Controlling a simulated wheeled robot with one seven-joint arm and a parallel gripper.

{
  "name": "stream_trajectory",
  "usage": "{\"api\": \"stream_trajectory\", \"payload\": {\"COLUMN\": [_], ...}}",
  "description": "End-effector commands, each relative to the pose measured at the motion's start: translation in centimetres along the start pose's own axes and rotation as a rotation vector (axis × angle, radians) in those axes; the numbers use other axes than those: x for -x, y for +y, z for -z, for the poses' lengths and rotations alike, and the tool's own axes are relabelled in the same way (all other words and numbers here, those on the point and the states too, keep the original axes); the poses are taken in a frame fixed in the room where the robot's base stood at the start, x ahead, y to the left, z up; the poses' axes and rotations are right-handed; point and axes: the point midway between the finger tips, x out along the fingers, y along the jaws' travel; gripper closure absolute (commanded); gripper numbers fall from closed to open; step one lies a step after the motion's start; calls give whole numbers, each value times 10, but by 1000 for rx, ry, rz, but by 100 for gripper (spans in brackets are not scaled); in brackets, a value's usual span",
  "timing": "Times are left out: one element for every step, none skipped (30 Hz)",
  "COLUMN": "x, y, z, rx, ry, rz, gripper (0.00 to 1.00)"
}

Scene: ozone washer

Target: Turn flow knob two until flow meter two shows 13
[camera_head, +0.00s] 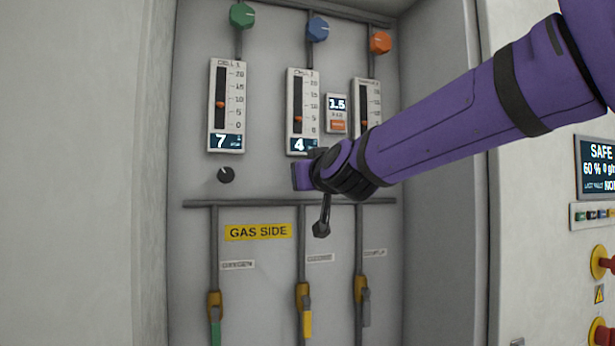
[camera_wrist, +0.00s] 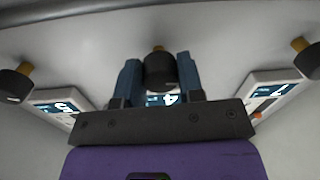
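Flow meter two (camera_head: 301,85) is the middle white meter in the head view. Its display (camera_head: 298,145) reads 4, and its orange float sits low on the scale. The 4 also shows upside down in the wrist view (camera_wrist: 168,98). Flow knob two (camera_wrist: 159,72), a black round knob, is hidden behind my wrist in the head view. In the wrist view it lies between the two blue fingers of my gripper (camera_wrist: 158,80), very close to both. I cannot tell whether the fingers press on it. The fingers are hidden in the head view.
Flow meter one (camera_head: 227,105) reads 7, with its black knob (camera_head: 226,175) below. The third meter (camera_head: 368,105) is partly covered by my arm. A small 1.5 display (camera_head: 337,104) stands between meters.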

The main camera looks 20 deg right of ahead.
Motion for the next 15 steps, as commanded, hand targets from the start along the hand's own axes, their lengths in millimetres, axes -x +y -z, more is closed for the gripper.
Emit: {"api": "stream_trajectory", "payload": {"x": [0,0,0,0,0,0,0,0,0,0,0,0,0,0,0], "y": [0,0,0,0,0,0,0,0,0,0,0,-1,-1,-1,-1], "z": [0,0,0,0,0,0,0,0,0,0,0,0,0,0,0], "rx": [0,0,-1,-3,-5,-10,-14,-20,-32,-42,-53,-72,-87,-106,-131], "ry": [0,0,0,0,0,0,1,1,1,2,2,3,4,5,6], "rz": [0,0,0,0,0,0,0,0,1,1,1,1,1,1,1], "gripper": [88,88,88,88,88,88,88,88,88,88,88,88,88,88,88]}}
